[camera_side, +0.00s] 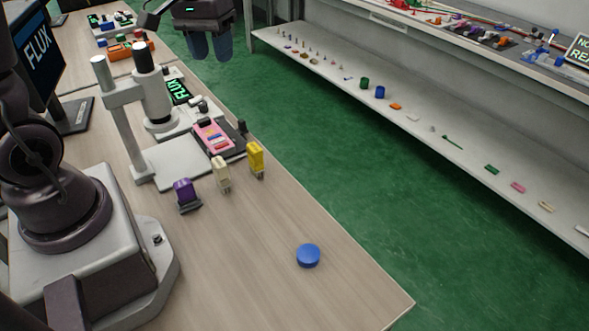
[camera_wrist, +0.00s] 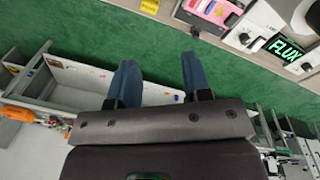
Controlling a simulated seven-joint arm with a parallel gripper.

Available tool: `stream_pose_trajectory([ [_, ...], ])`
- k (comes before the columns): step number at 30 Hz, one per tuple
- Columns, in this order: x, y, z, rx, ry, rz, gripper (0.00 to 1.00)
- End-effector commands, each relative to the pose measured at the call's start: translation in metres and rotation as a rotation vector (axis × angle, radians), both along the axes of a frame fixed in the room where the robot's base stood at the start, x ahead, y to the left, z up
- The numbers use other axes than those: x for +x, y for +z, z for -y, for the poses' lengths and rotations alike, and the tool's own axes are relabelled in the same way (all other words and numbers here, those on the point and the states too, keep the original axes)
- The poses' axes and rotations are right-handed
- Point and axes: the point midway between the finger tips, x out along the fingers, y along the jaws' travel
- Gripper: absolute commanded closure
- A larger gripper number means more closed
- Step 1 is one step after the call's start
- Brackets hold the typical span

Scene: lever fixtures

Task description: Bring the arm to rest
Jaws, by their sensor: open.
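My gripper (camera_side: 210,48) shows at the top of the side view, high up and past the table's far edge, over the green floor. Its two blue fingers point down with a gap between them, and nothing is held. In the wrist view the gripper (camera_wrist: 157,80) has its blue fingers spread apart, with only green floor and a shelf behind them. No object touches the fingers. The upper part of the gripper is cut off by the top of the side view.
On the wooden table (camera_side: 250,290) stand a purple block (camera_side: 184,193), a cream block (camera_side: 221,174), a yellow block (camera_side: 256,158), a blue disc (camera_side: 308,255) and a grey stand (camera_side: 127,125) beside a pink device (camera_side: 213,135). A long shelf (camera_side: 450,128) with small parts runs along the right.

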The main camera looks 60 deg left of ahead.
Motion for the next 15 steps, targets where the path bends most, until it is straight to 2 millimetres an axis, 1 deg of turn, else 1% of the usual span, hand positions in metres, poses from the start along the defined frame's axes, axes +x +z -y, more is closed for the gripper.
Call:
stream_pose_trajectory([
  [1,-0.012,0.011,0.016,0.027,-0.066,0.037,0.55],
  [6,-0.053,0.031,0.059,0.11,-0.266,0.148,0.55],
  [9,-0.076,0.038,0.079,0.152,-0.362,0.219,0.55],
  [12,-0.094,0.043,0.094,0.18,-0.426,0.287,0.55],
  [15,-0.104,0.051,0.104,0.195,-0.47,0.349,0.55],
])
